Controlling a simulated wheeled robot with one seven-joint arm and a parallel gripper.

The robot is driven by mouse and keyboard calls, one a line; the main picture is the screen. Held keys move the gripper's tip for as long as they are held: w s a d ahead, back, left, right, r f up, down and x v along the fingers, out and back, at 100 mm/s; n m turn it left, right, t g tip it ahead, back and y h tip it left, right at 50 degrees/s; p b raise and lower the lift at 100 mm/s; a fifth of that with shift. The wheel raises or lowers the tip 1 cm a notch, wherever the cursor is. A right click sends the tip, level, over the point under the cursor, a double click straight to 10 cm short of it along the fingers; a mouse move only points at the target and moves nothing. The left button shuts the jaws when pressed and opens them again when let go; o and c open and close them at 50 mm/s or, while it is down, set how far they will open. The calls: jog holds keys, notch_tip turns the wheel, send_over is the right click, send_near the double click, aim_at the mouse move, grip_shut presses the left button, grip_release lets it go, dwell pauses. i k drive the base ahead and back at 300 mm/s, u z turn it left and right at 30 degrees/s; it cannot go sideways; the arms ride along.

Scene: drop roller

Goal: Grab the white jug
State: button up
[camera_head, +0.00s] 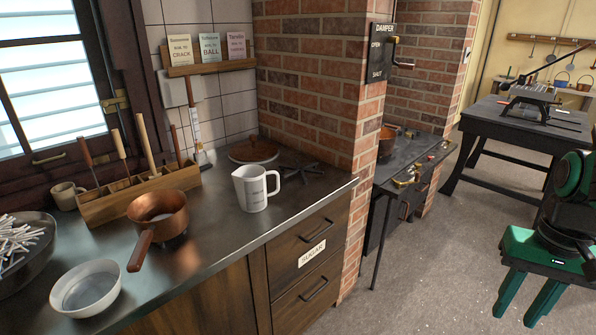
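The white jug (255,189) stands upright on the dark metal counter, near its front edge and above the drawer labelled SUGAR. Its spout points left and its handle is on the right. Grey markings show on its side. My gripper (513,319) is at the lower right, over the floor and well away from the jug. Its two green fingers point down and are apart, with nothing between them.
A copper pan (158,215) and a white bowl (87,288) stand left of the jug. A brick pillar (315,90) rises at the counter's right end.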

aim_at(252, 195)
jog(key=z, duration=0.05)
jog(key=i, duration=1.2)
jog(key=u, duration=0.25)
